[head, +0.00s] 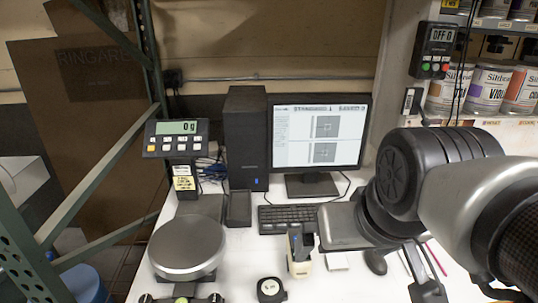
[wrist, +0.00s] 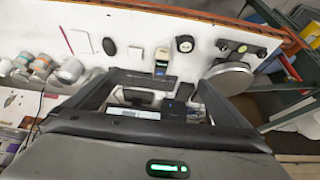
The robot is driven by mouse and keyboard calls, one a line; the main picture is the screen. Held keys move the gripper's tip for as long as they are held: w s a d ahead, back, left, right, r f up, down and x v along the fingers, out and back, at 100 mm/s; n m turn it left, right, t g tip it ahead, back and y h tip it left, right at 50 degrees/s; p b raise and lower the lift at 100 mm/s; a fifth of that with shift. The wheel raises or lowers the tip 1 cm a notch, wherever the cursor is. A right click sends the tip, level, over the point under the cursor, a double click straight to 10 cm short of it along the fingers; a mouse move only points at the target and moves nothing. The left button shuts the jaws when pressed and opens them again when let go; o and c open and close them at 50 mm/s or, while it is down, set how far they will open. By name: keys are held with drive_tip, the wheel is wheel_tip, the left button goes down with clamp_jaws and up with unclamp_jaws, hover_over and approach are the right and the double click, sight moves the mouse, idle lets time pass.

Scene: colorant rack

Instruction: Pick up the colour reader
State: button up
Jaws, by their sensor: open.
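The colour reader (head: 300,258) is a small cream and black handheld device standing on the white bench, in front of the keyboard in the head view. It also shows in the wrist view (wrist: 161,62), just beyond the fingertips and a little right of centre. My gripper (wrist: 158,80) is open, with its dark fingers spread left and right in the wrist view and nothing held between them.
A round tape measure (head: 270,289), a white pad (head: 336,261) and a mouse (head: 375,262) lie near the reader. The scale (head: 187,245) stands to the left. The keyboard (head: 287,219) and monitor (head: 318,137) are behind. Paint tins (head: 488,88) fill shelves at right.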

drive_tip(key=shift+w+f, duration=0.2)
drive_tip(key=shift+f, duration=0.05)
drive_tip(key=c, duration=0.5)
drive_tip(key=w+f+b, duration=0.3)
drive_tip(key=w+f, duration=0.2)
drive_tip(key=w, duration=0.1)
drive_tip(key=w+a+f+b, duration=0.1)
drive_tip(key=w+f+b, duration=0.2)
drive_tip(key=w+f, duration=0.2)
drive_tip(key=w+a+f+b, duration=0.1)
drive_tip(key=w+f+b, duration=0.3)
drive_tip(key=w, duration=0.3)
drive_tip(key=shift+f, duration=0.9)
drive_tip(key=shift+c, duration=1.3)
drive_tip(key=b+x, duration=0.2)
drive_tip(key=x, duration=0.9)
drive_tip(key=shift+w+f+b, duration=0.1)
drive_tip(key=shift+w+b, duration=0.05)
drive_tip(key=shift+b, duration=0.25)
drive_tip(key=shift+d+b+x, duration=0.2)
drive_tip(key=shift+b+x, duration=0.65)
drive_tip(key=shift+x, duration=1.8)
